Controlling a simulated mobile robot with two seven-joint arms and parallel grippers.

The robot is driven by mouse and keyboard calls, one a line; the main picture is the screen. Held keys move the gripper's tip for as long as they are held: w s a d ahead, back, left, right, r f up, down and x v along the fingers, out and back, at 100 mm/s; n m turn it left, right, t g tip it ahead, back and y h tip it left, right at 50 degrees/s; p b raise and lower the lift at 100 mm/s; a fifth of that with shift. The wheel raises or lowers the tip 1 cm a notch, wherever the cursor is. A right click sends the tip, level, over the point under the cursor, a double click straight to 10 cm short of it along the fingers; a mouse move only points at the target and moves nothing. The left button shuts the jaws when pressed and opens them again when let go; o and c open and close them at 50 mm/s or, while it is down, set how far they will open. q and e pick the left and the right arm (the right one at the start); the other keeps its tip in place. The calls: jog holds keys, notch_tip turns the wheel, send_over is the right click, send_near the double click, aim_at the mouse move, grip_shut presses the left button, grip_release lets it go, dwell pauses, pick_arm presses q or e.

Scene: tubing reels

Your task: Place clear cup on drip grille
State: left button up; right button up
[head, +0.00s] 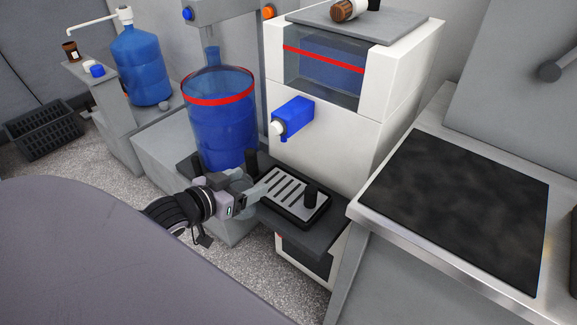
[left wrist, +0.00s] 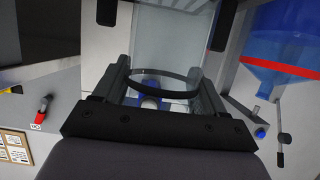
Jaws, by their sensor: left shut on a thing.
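My left gripper (head: 250,190) comes in from the left, low beside the drip grille, and also fills the lower middle of the left wrist view (left wrist: 160,88). Its fingers are shut on a clear cup, whose dark round rim (left wrist: 166,93) shows between them in the left wrist view. In the head view I can barely make out the see-through cup. The slotted drip grille (head: 287,190) sits in a dark tray, just right of the gripper. I cannot tell whether the cup touches the grille. My right gripper is not in view.
A white dispenser (head: 335,142) with a blue spout (head: 293,117) stands behind the grille. Short dark posts stand at the tray's right (head: 311,196) and back left (head: 251,160). A blue drum (head: 222,125) stands close behind the gripper. A counter with a dark panel (head: 455,208) is at right.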

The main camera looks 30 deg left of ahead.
pick_arm(q)
jog(key=shift+w+r+b+x, duration=0.1)
jog(key=shift+r+b+x, duration=0.3)
jog(key=shift+x, duration=2.15)
jog(key=shift+w+r+b+x, duration=0.15)
jog(key=shift+b+x, duration=0.5)
jog(key=shift+x, duration=1.9)
jog(key=shift+w+r+b+x, duration=0.1)
jog(key=shift+r+b+x, duration=0.3)
jog(key=shift+x, duration=2.15)
jog(key=shift+f, duration=0.15)
jog(key=shift+f, duration=0.1)
jog(key=o, duration=1)
jog(key=shift+o, duration=0.2)
